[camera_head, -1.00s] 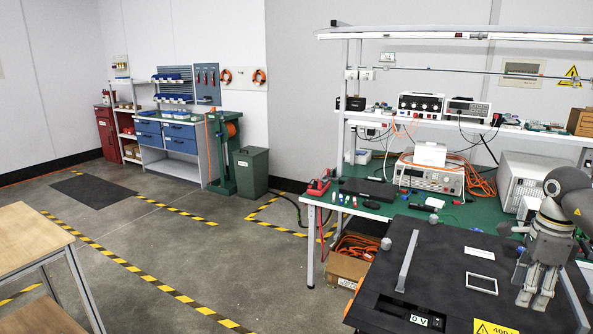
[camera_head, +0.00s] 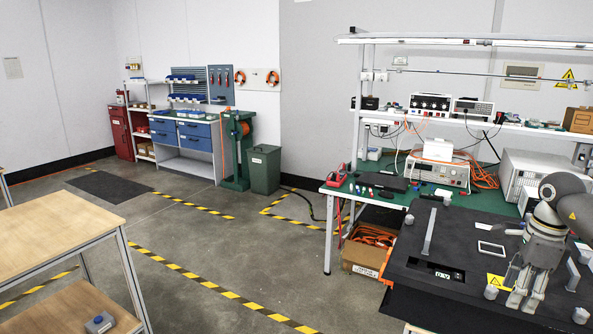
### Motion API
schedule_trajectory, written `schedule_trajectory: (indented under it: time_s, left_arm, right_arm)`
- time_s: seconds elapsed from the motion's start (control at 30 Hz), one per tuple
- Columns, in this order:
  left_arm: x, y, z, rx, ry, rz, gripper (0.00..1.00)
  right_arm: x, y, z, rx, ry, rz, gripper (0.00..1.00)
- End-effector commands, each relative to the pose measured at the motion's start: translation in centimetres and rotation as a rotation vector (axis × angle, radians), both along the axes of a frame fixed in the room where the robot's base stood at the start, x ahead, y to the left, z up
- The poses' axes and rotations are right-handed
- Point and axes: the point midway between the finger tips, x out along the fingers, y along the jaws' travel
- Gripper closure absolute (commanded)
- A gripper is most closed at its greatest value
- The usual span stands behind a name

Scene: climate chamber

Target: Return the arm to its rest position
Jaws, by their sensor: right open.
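My right gripper (camera_head: 525,301) is at the lower right, grey, with its fingers pointing down. It is open and I see nothing between the fingers. It hangs in front of or over the black top of a cabinet (camera_head: 455,240); I cannot tell the gap between them. My right arm comes in from the right edge, bent at a rounded grey joint. My left arm and left gripper are not in view.
The cabinet top carries an upright handle bar (camera_head: 429,232) and round knobs. Behind it stands a green workbench (camera_head: 345,188) with instruments. A wooden table (camera_head: 55,235) is at the left; a grey device (camera_head: 99,323) lies on its lower shelf. The taped floor between is clear.

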Motion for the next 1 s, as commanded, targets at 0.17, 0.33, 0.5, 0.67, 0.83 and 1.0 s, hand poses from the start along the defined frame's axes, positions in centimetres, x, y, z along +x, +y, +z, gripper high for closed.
schedule_trajectory:
  time_s: [0.17,0.33,0.5,0.67,0.83,1.0]
  left_arm:
    - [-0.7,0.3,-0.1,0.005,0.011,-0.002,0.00]
    - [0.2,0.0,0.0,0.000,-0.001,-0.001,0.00]
    - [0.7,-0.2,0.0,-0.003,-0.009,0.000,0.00]
    - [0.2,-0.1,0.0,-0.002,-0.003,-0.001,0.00]
    - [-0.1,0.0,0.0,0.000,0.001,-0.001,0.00]
    - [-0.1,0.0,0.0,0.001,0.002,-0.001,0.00]
  right_arm:
    - [1.5,3.4,-2.8,0.113,-0.019,-0.014,0.50]
    - [2.9,7.3,-5.9,0.258,-0.038,-0.052,0.50]
    - [4.4,12.7,-9.6,0.460,-0.047,-0.137,0.50]
    - [5.7,19.4,-14.3,0.752,-0.025,-0.337,0.50]
    - [6.8,24.8,-19.6,1.086,0.045,-0.710,0.50]
    - [6.7,26.2,-26.5,1.337,0.151,-1.204,0.50]
